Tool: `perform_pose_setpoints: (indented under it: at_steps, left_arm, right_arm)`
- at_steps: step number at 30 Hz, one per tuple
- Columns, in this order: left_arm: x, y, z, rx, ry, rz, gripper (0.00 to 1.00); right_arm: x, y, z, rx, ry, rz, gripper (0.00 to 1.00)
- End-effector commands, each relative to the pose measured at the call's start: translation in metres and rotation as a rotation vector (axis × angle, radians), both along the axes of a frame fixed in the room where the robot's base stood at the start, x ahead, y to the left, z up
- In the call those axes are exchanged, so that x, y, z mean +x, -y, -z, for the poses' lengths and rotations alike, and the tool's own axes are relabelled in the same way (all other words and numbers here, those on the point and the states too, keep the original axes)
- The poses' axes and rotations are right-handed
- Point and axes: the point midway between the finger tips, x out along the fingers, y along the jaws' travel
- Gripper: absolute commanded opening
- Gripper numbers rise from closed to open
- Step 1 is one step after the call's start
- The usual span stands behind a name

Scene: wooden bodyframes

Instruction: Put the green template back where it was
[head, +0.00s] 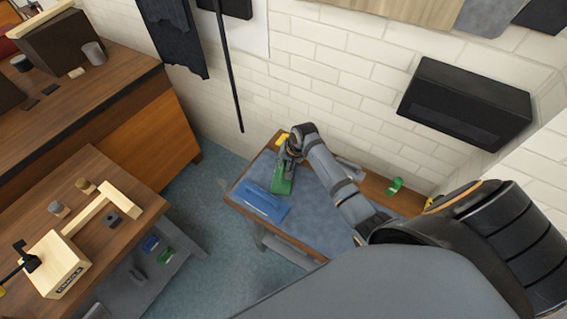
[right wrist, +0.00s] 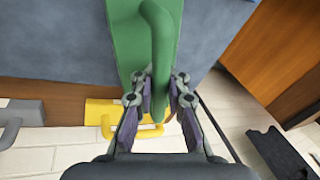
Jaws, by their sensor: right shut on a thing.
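The green template (head: 283,182) is a flat green plate with a raised bar handle. It is over the blue-grey mat (head: 310,200) on the small wall table, beside a blue template (head: 265,203). My right gripper (head: 289,157) is at its far end. In the right wrist view, the fingers of my right gripper (right wrist: 159,100) are shut around the handle of the green template (right wrist: 128,40). I cannot tell whether the plate touches the mat. My left gripper is not in view.
A yellow piece (head: 282,139) lies at the table's far left corner, and also shows in the right wrist view (right wrist: 103,112). A grey piece (right wrist: 22,113) is near it. A small green item (head: 394,186) is farther right. A workbench with wooden parts (head: 102,208) stands left.

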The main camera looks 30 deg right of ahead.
Motion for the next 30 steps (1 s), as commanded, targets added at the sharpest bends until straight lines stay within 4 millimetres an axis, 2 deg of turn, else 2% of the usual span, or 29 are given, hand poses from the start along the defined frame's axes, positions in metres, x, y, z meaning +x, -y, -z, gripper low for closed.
perform_pose_setpoints:
  at_steps: [8,9,15,24,28,30]
  left_arm:
    - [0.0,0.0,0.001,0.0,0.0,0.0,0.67]
    - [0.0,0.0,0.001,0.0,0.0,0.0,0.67]
    - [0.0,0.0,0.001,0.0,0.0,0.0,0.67]
    - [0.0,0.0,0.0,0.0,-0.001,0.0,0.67]
    - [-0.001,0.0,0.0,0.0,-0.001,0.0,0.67]
    - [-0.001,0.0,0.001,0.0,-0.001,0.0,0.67]
  right_arm:
    - [0.001,0.0,0.007,0.0,0.003,0.0,0.0]
    - [0.0,0.0,0.008,0.0,0.0,0.0,0.13]
    - [0.0,0.0,0.008,0.0,0.0,0.0,0.38]
    - [0.0,0.0,0.005,-0.001,0.001,0.0,0.38]
    - [-0.003,0.003,-0.013,-0.002,0.002,0.001,0.38]
    - [-0.008,0.005,-0.029,-0.004,0.004,-0.001,0.38]
